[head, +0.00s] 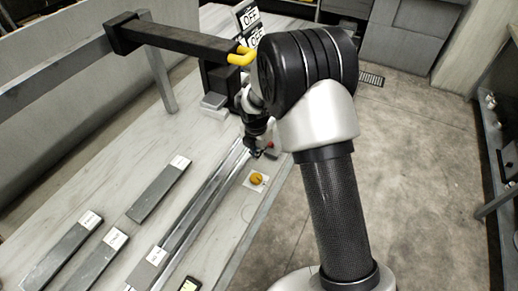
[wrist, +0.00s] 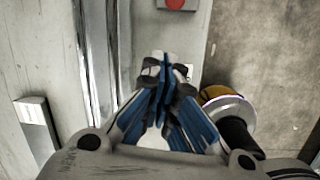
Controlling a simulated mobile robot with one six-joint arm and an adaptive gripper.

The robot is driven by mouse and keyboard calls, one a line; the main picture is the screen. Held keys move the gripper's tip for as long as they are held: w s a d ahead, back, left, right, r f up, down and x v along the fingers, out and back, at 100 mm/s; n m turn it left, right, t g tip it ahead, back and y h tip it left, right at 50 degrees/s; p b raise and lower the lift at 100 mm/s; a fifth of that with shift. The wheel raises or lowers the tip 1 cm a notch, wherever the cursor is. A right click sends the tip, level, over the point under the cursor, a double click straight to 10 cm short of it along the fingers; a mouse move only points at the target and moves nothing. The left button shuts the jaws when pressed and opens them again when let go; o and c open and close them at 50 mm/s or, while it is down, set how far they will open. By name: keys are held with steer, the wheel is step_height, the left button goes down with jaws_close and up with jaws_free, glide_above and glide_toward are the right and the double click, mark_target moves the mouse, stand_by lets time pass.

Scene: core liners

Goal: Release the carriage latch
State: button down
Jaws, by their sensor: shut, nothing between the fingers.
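My gripper (wrist: 160,66) is shut and empty in the wrist view, its blue-sided fingers together beside the rail edge. In the head view my gripper (head: 257,143) is partly hidden behind my arm, above the far part of the long metal rail (head: 205,205). A yellow handle (head: 241,57) sits at the end of a dark beam (head: 180,40), just left of my wrist. In the wrist view a yellow rounded part with a pale ring (wrist: 228,102) lies right of the fingers, apart from the fingertips. I cannot tell which part is the carriage latch.
A yellow knob on a white plate (head: 257,179) sits right of the rail. A red button (wrist: 175,3) shows ahead of the fingers. Labelled grey bars (head: 160,190) lie on the table left of the rail. OFF signs (head: 248,17) stand behind. Floor (head: 410,170) at right is clear.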

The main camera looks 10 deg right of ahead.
mark_target(271, 146)
steer(key=b+x, duration=0.2)
steer(key=x, duration=0.4)
steer(key=shift+f, duration=0.25)
steer(key=shift+w+d+r+b, duration=0.3)
steer(key=shift+w+d+r, duration=0.4)
steer(key=shift+w+d, duration=0.3)
steer(key=shift+w+d+r, duration=0.2)
steer(key=shift+d+r, duration=0.1)
steer(key=shift+d, duration=0.05)
steer(key=shift+r, duration=0.1)
